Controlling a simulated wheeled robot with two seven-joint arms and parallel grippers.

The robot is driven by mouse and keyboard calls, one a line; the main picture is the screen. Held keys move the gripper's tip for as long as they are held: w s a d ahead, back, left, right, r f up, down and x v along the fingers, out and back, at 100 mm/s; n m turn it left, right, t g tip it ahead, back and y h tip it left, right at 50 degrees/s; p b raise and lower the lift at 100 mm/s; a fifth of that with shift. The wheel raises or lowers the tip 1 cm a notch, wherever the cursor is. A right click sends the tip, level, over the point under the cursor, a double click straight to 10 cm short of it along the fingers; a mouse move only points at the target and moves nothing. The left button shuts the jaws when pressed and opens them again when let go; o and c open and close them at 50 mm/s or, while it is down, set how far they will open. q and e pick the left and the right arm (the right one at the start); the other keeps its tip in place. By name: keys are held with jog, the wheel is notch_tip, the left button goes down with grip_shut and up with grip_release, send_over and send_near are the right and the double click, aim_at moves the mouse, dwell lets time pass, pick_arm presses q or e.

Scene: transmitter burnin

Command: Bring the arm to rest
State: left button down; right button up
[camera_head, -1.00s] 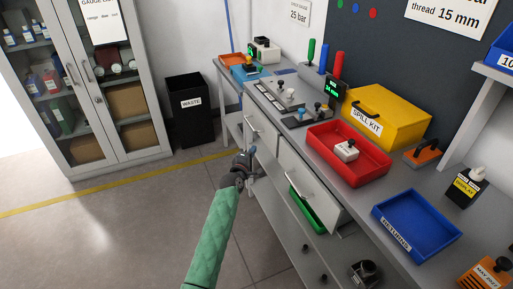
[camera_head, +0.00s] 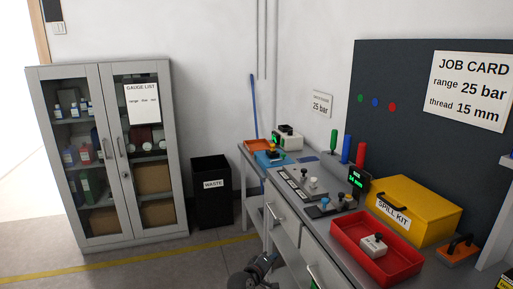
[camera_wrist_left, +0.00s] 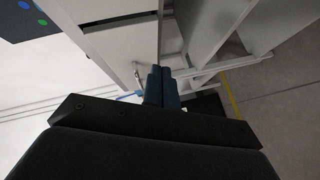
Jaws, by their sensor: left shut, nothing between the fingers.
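My left gripper (camera_head: 262,268) shows at the bottom of the head view, low in front of the workbench drawers. In the left wrist view its dark blue fingers (camera_wrist_left: 161,88) are together with nothing between them. The fingers point toward the bench's drawer front (camera_wrist_left: 120,40) and legs; I cannot tell whether they touch anything. The green-sleeved part of my left arm is outside the head view. My right gripper is in neither view.
A glass cabinet (camera_head: 112,150) and a black waste bin (camera_head: 211,200) stand left. Floor (camera_head: 190,270) before them is clear.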

pick_arm(q)
jog(key=s+a+r+m+g+y, duration=0.25)
jog(key=s+a+m, duration=0.25)
jog(key=s, duration=0.4)
jog(key=s+a+r+m+g+y, duration=0.25)
jog(key=s+a+m, duration=0.3)
jog(key=s, duration=0.45)
jog(key=s+a+f+g, duration=0.2)
jog(key=s+a+f, duration=0.1)
jog(key=s, duration=0.8)
jog(key=s+a+f+g+y+p, duration=0.1)
jog(key=s+a+f, duration=0.2)
jog(key=s, duration=0.9)
jog(key=s+a+f+n+g+y, duration=0.1)
jog(key=s+a+f+g, duration=0.1)
jog(key=s+f, duration=0.4)
jog(key=s+a, duration=0.1)
jog(key=s, duration=0.4)
jog(key=shift+s+a+f+g+p, duration=0.2)
jog(key=shift+g+p, duration=0.1)
jog(key=shift+p, duration=0.1)
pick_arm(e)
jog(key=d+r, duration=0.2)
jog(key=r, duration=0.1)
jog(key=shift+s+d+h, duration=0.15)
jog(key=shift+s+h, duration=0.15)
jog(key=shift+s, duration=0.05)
